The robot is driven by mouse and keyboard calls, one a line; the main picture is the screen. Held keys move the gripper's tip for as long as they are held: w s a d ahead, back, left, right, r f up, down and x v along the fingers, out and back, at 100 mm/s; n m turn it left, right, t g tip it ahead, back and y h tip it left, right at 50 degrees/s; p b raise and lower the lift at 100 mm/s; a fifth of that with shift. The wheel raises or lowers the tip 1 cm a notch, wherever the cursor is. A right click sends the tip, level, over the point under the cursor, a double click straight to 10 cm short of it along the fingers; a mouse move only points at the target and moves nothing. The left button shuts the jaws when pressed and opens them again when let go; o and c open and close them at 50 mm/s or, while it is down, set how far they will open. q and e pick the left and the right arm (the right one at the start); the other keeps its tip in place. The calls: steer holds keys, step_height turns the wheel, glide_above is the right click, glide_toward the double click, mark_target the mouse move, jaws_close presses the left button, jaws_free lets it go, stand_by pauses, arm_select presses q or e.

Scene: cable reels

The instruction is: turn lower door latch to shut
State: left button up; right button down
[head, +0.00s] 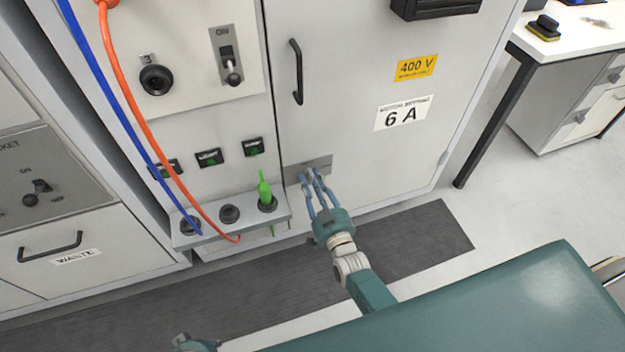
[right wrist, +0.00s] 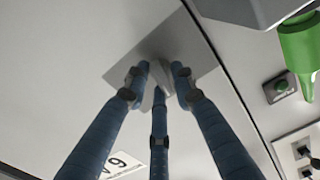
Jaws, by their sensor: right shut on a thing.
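The lower door latch sits on a grey plate (head: 296,168) near the bottom left of the large grey cabinet door (head: 345,130). My right gripper (head: 311,176) reaches up to this plate in the head view, its blue fingers around the latch knob. In the right wrist view the fingers (right wrist: 159,80) are shut on the pale latch knob (right wrist: 160,72), which stands out from the plate (right wrist: 122,76). The fingers cover part of the knob. The door looks flush with its frame. A small part of my left gripper (head: 195,344) shows at the bottom edge; its fingers cannot be made out.
A small shelf (head: 248,219) with sockets and a green plug (head: 265,188) juts out left of the latch. An orange cable (head: 150,130) and a blue cable (head: 105,80) hang there. A black door handle (head: 296,72) is above. A dark mat (head: 420,236) lies on the floor.

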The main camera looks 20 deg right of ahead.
steer(key=shift+s+d+f+n, duration=0.15)
steer(key=shift+d+f+n, duration=0.2)
steer(key=shift+n, duration=0.65)
steer(key=c, duration=1.7)
jaws_free()
steer(key=shift+o, duration=0.2)
steer(key=shift+r, duration=0.15)
steer(key=shift+r, duration=0.1)
steer(key=s, duration=1.2)
steer(key=shift+d, duration=0.2)
